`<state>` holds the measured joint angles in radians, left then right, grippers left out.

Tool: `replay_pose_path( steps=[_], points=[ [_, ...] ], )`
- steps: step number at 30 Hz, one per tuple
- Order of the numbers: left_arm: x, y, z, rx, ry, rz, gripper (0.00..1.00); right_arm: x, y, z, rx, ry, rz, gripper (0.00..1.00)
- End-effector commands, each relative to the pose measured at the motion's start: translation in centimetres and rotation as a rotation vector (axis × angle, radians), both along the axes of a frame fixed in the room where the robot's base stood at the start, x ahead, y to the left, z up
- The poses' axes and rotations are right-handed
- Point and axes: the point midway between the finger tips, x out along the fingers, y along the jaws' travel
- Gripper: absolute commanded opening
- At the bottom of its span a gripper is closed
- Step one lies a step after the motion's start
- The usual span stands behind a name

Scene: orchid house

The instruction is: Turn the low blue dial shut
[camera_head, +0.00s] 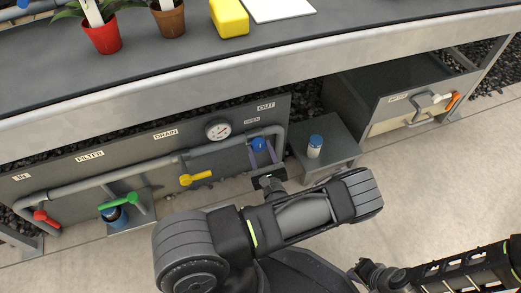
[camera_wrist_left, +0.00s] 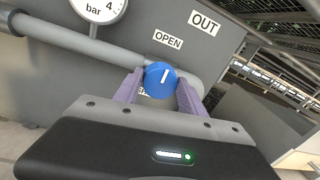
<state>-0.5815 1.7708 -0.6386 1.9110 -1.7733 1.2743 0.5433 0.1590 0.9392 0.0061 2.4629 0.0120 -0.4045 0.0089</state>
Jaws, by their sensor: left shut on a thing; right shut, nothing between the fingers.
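The low blue dial (camera_head: 259,144) sits on the grey panel below the OUT label, at the right end of the pipe. In the left wrist view the dial (camera_wrist_left: 160,79) shows a white mark, near upright and leaning slightly right. My left gripper (camera_head: 263,158) is shut on the dial, with one purple finger on each side; it also shows in the left wrist view (camera_wrist_left: 160,92). An OPEN label (camera_wrist_left: 168,39) is above the dial. Another label below is mostly hidden. My right gripper (camera_head: 362,270) is low at right, away from the panel; its fingertips are hard to make out.
A pressure gauge (camera_head: 217,129) and a yellow lever (camera_head: 196,178) are left of the dial. Green (camera_head: 119,201) and red (camera_head: 46,219) levers are further left. A small grey stand (camera_head: 338,137) with a blue-capped jar (camera_head: 315,147) is close at right. The bench edge overhangs above.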

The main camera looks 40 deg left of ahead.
Motion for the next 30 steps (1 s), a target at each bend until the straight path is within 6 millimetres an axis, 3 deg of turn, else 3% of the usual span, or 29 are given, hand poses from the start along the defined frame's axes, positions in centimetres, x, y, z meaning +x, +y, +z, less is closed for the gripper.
replay_pose_path(
  steps=[7,20,30],
  points=[
    [0.0,0.0,0.0,0.001,0.001,0.001,0.07,0.0,0.0,0.0,0.000,0.000,0.000,0.00],
    [0.0,0.0,0.1,0.038,0.057,0.001,0.07,-0.1,0.0,0.4,0.000,0.001,0.000,0.00],
    [0.1,-0.1,0.2,0.166,0.242,-0.002,0.07,-0.3,0.0,1.6,0.001,0.006,0.003,0.00]
  ],
)
